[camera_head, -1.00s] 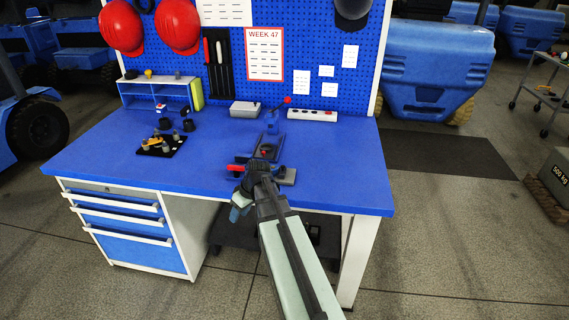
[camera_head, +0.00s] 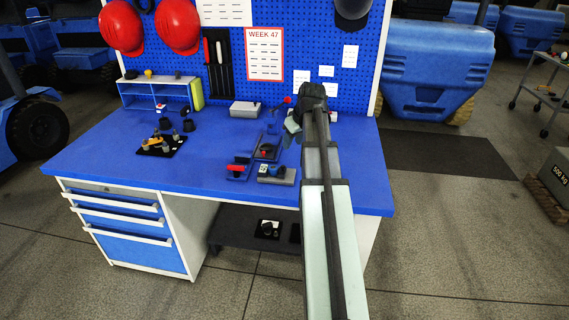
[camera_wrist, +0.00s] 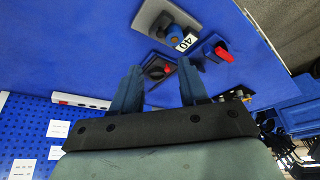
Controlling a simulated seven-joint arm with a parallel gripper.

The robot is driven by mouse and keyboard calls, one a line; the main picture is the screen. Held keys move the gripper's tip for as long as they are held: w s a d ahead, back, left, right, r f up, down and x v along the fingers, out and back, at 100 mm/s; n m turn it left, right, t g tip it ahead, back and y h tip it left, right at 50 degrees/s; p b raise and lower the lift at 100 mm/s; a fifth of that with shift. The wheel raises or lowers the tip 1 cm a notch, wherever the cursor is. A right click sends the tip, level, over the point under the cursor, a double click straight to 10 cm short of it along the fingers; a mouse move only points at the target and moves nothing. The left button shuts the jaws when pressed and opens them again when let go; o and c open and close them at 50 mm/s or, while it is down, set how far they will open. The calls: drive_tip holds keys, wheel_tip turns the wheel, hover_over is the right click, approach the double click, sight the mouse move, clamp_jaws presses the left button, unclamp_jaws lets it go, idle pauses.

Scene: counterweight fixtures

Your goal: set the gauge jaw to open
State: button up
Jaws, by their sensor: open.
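Small fixtures stand near the bench front; I cannot tell for sure which is the gauge jaw. A grey plate (camera_head: 288,178) bears a blue and dark device, which shows in the wrist view with a "40" label (camera_wrist: 187,42). Left of it is a blue fixture with a red handle (camera_head: 238,168); its red part also shows in the wrist view (camera_wrist: 223,52). Behind is a dark plate with a red knob (camera_head: 266,150), seen between my fingertips in the wrist view. My gripper (camera_wrist: 158,66) is open and empty, above the bench and apart from the fixtures.
A red lever (camera_head: 287,100) rises behind the fixtures, partly hidden by my arm. A grey box (camera_head: 245,109) and white strip stand by the pegboard. A black tray (camera_head: 162,146) with small parts lies left. Bare blue bench lies between.

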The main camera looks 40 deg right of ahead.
sight(283, 166)
drive_tip(key=x, duration=1.3)
drive_tip(key=shift+f, duration=0.2)
clamp_jaws()
idle(0.4)
